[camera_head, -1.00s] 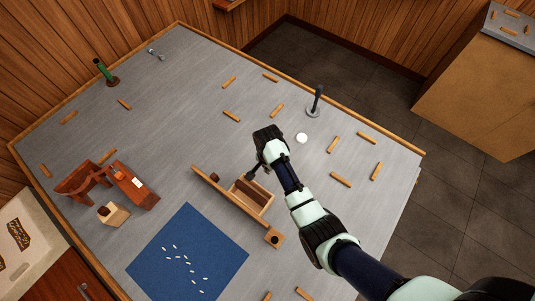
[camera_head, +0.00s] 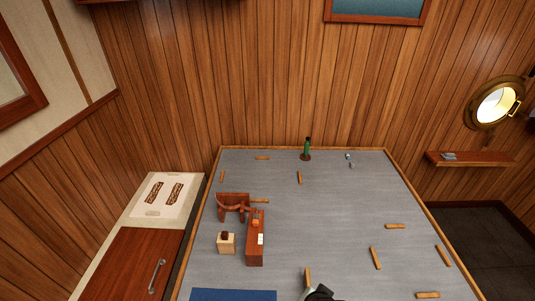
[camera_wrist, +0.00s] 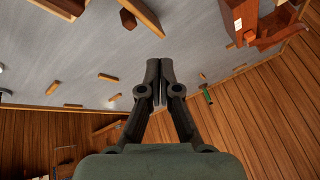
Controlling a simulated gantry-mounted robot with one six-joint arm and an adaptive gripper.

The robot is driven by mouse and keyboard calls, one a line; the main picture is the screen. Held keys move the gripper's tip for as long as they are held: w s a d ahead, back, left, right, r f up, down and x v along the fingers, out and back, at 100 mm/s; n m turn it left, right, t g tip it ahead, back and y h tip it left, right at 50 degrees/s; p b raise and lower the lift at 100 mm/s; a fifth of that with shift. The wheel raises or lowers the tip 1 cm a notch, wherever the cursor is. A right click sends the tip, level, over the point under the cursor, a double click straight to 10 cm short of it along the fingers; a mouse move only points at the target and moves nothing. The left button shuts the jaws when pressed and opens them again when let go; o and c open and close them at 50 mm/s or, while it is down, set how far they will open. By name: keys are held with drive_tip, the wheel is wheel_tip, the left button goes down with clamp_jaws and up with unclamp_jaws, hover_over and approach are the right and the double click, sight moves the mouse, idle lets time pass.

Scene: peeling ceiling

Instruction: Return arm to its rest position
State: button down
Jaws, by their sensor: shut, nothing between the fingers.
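My gripper (camera_wrist: 158,72) shows in the wrist view with its two dark fingers shut together and nothing between them. It is in the air, with the grey table (camera_wrist: 55,45) beyond it. In the head view only a small dark and pale part of my arm shows at the bottom edge; the rest is out of frame. The table (camera_head: 325,215) there carries several loose wooden strips.
A green bottle-like object (camera_head: 307,147) stands at the table's far edge. A reddish curved wooden piece (camera_head: 232,202), a long wooden box (camera_head: 255,240) and a pale block (camera_head: 226,243) stand at the left. A blue mat (camera_head: 233,295) lies at the bottom. The table's middle is clear.

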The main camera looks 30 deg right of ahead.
drive_tip(key=a+r+n+t+y+p, duration=0.15)
drive_tip(key=a+r+n+t, duration=0.25)
drive_tip(key=a+r+n, duration=0.55)
drive_tip(key=a+r+n+t+y, duration=0.2)
drive_tip(key=a+r+n+t, duration=0.2)
drive_tip(key=a+r, duration=1)
wheel_tip(320, 180, up, 14)
drive_tip(key=p, duration=1.6)
drive_tip(key=shift+w+a+m+h, duration=0.35)
drive_tip(key=shift+w+a+m, duration=0.05)
drive_tip(key=shift+m, duration=0.05)
